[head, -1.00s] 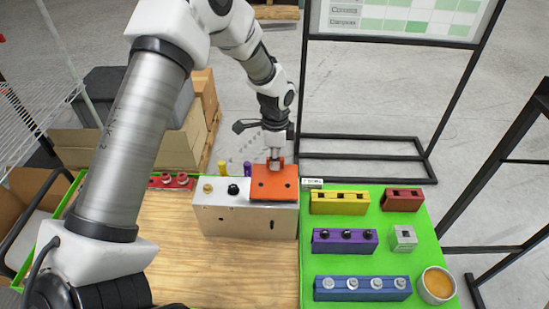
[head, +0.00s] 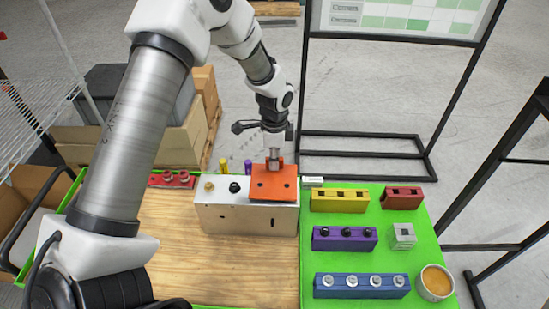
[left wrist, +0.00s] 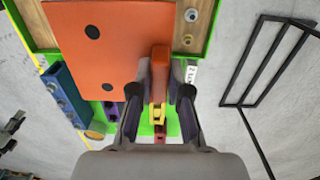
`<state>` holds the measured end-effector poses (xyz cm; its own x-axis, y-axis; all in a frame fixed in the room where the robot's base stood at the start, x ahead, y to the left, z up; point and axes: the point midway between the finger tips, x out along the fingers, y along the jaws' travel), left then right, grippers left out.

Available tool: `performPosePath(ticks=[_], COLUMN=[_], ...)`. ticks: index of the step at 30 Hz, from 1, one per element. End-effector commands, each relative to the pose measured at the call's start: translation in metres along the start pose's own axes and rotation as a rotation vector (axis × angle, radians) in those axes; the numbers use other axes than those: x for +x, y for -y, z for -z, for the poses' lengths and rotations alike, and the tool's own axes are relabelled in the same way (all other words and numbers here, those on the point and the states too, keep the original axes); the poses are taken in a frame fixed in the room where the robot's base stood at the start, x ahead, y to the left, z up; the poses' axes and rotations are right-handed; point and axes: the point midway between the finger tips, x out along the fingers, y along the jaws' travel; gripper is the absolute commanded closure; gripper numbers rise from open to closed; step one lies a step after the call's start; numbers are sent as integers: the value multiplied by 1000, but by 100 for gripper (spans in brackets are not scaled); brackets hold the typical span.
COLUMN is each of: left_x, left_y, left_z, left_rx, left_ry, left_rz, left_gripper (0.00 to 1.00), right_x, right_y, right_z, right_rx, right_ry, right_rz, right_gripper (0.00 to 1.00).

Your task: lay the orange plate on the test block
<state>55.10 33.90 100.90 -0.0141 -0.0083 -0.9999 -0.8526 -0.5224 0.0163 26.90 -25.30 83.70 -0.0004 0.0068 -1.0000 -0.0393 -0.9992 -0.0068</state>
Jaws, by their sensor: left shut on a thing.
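The orange plate (head: 272,184) is at the right end of the top of the silvery test block (head: 222,216). I cannot tell whether it rests on the block or hangs just above it. My left gripper (head: 274,160) is above the plate's far edge, shut on its upright orange tab. In the left wrist view the plate (left wrist: 110,50) shows two dark holes, and the fingers (left wrist: 158,100) close on the tab from both sides. The plate hides the right part of the block's top. My right gripper is in neither view.
A brass knob (head: 209,186) and a black knob (head: 234,188) stand on the block's left part. On the green mat to the right are yellow (head: 340,200), purple (head: 345,239), blue (head: 362,286) and red (head: 402,198) blocks and a cup (head: 435,283). The wooden board (head: 220,270) in front is clear.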

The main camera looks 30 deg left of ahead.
Motion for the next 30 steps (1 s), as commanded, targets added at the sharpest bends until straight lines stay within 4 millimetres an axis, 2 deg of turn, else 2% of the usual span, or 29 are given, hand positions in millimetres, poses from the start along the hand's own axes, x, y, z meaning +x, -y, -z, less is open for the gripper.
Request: performPosePath(ticks=[18, 19, 21, 30], left_x=[14, 14, 13, 12], left_y=[0, 0, 0, 0], left_z=[0, 0, 0, 0], left_rx=[0, 0, 0, 0], left_ry=[-1, -1, -1, 0], left_rz=[1, 1, 1, 0], left_gripper=[100, 80, 56, 55], right_x=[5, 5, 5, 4], right_y=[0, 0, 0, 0], right_z=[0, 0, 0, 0], right_rx=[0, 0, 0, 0], right_ry=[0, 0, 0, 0], right_rz=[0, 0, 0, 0], right_gripper=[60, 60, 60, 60])
